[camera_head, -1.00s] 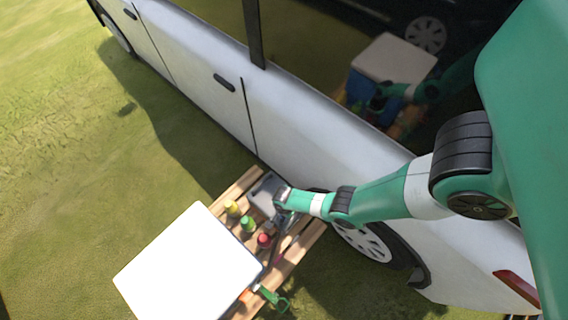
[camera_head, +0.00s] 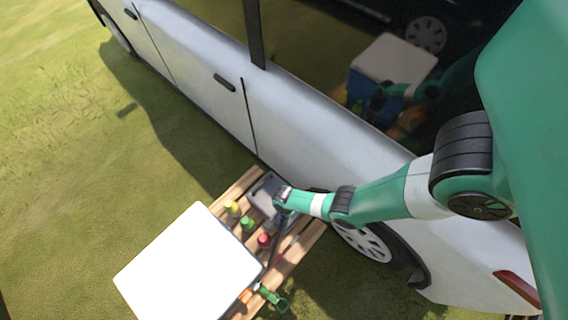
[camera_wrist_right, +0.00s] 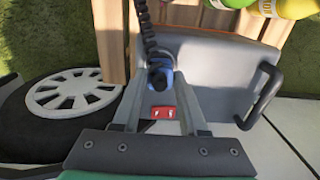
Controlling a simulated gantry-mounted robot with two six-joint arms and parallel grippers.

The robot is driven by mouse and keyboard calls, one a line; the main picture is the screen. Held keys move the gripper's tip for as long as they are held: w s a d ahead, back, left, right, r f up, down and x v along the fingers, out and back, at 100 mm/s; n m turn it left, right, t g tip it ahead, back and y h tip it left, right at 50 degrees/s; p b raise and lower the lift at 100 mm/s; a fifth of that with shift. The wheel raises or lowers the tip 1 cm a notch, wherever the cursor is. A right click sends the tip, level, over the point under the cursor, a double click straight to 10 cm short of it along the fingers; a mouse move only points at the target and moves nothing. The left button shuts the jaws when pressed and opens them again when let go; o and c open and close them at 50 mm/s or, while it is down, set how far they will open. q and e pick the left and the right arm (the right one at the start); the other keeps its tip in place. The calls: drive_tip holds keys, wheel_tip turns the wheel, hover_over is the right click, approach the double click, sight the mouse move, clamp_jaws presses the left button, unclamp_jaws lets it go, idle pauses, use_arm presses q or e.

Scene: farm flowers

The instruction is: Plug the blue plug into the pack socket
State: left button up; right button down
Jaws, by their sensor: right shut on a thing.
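The grey pack (camera_head: 268,187) lies on the wooden slatted table beside the van; its grey top and black handle also show in the right wrist view (camera_wrist_right: 222,75). My right gripper (camera_head: 280,199) is over the pack in the head view. In the right wrist view my right gripper (camera_wrist_right: 160,88) is shut on the blue plug (camera_wrist_right: 158,68), which has a black ribbed cable rising from it. A small red part (camera_wrist_right: 163,113) shows between the finger bases. The socket itself and whether the plug touches it cannot be made out. My left gripper is not in view.
A white van (camera_head: 320,125) stands right behind the slatted table (camera_head: 236,186). Yellow, green and red bottles (camera_head: 264,240) stand near the pack. A white-topped box (camera_head: 188,265) covers the table's left front. A green-handled tool (camera_head: 272,297) lies at the front edge.

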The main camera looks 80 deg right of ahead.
drive_tip(key=shift+f+b, duration=0.65)
idle(0.7)
drive_tip(key=shift+c, duration=1.8)
unclamp_jaws()
drive_tip(key=shift+r, duration=0.1)
wheel_tip(320, 180, up, 12)
drive_tip(key=p, duration=1.1)
drive_tip(key=shift+p, duration=0.4)
drive_tip(key=shift+f, duration=0.2)
